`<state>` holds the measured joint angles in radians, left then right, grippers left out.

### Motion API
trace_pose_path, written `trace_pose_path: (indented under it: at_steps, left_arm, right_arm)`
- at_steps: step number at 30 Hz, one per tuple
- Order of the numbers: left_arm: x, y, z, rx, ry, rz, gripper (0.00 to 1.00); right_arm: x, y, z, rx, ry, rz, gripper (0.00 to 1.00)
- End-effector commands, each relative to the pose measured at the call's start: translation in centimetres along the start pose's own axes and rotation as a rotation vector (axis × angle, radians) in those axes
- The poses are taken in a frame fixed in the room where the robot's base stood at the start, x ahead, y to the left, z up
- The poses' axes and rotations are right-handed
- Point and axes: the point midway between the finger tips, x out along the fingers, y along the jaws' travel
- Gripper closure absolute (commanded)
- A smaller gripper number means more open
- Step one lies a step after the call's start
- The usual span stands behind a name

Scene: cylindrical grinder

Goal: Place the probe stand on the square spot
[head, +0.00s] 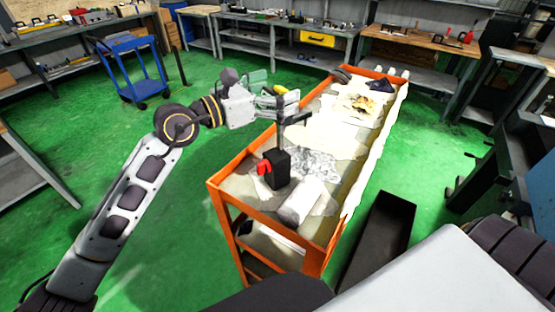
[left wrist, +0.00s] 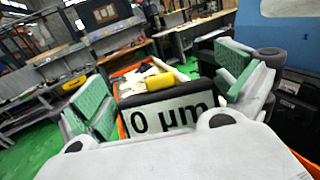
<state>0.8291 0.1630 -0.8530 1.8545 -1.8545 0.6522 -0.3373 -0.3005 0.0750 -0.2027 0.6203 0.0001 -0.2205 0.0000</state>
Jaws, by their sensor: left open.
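The probe stand (head: 280,168) stands upright on the near part of the orange cart. It has a black block base with a red knob, a dark post and a grey head at the top. My left gripper (head: 276,88) is open at the head of the stand. In the left wrist view, a panel reading "0 µm" (left wrist: 165,118) lies between the spread, green-padded fingers of my left gripper (left wrist: 172,98). I cannot tell whether the fingers touch it. My right gripper is not in view. I cannot make out the square spot.
The orange cart (head: 227,197) carries crumpled sheets, a white roll (head: 300,201) beside the stand and dark items at its far end. A black open bin (head: 380,240) stands right of the cart. A blue trolley (head: 130,70) stands back left. Green floor is clear left of the cart.

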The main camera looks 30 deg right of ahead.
Motion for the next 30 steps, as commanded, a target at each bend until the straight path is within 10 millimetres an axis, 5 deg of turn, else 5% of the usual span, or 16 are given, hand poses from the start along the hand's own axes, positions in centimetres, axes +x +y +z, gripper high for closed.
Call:
trace_pose_path:
  at_steps: [10, 27, 30]
  left_arm:
    - [-0.02, -0.01, -0.02, 0.0, 0.0, 0.0, 0.03]
    - [-0.03, 0.01, -0.01, 0.0, 0.0, 0.0, 0.76]
    - [-0.08, -0.05, 0.53, 0.003, -0.01, 0.0, 0.83]
  right_arm:
    - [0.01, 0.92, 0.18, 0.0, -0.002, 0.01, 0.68]
    - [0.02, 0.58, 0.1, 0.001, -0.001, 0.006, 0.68]
    - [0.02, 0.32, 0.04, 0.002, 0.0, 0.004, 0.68]
